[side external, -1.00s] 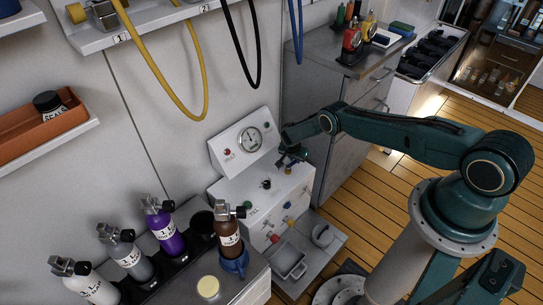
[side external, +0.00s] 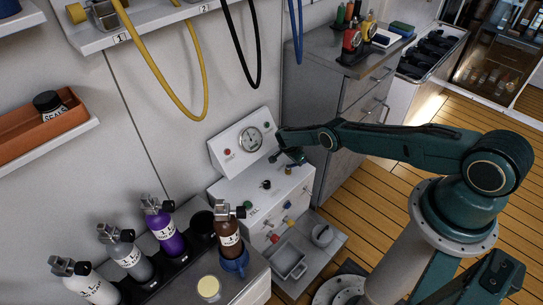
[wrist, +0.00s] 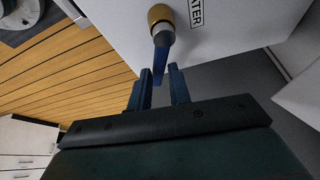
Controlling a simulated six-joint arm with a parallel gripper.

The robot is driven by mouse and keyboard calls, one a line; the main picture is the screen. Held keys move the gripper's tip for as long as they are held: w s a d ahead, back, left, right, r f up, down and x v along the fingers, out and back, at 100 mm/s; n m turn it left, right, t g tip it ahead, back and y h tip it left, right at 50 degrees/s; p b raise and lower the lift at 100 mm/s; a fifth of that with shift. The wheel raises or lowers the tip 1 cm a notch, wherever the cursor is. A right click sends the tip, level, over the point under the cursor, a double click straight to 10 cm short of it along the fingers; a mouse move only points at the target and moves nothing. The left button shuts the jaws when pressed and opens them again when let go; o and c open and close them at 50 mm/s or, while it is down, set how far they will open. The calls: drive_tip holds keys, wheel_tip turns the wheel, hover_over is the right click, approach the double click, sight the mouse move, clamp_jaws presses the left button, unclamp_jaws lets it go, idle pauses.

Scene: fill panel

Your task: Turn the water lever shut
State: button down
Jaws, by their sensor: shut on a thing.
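The water lever (wrist: 159,62) is a blue handle on a brass fitting (wrist: 161,17), beside a printed WATER label (wrist: 197,12) on a white panel. In the wrist view it reaches from the fitting down between my fingers. My gripper (wrist: 160,92) is shut on this lever near its free end. In the side external view my gripper (side external: 296,158) is over the right end of the white fill panel (side external: 236,190). The brass fitting (side external: 288,170) shows just below it, and the lever itself is too small there to make out clearly.
A round gauge (side external: 250,139) stands at the panel's back. Small coloured knobs (side external: 275,238) are on its front. A grey cabinet (side external: 315,110) is close behind my gripper. Several bottles (side external: 163,228) stand at the left front. Open wooden floor (side external: 400,200) lies to the right.

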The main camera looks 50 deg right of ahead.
drive_tip(key=shift+s+a+f, duration=0.2)
drive_tip(key=shift+s+f, duration=0.15)
drive_tip(key=shift+s, duration=0.2)
drive_tip(key=c, duration=1.2)
unclamp_jaws()
drive_tip(key=shift+c, duration=0.2)
drive_tip(key=shift+w+r, duration=0.3)
drive_tip(key=shift+w, duration=0.05)
drive_tip(key=shift+r, duration=0.15)
drive_tip(key=shift+w+a+r, duration=0.1)
drive_tip(key=shift+a+r, duration=0.15)
drive_tip(key=shift+r, duration=0.3)
drive_tip(key=v, duration=1.2)
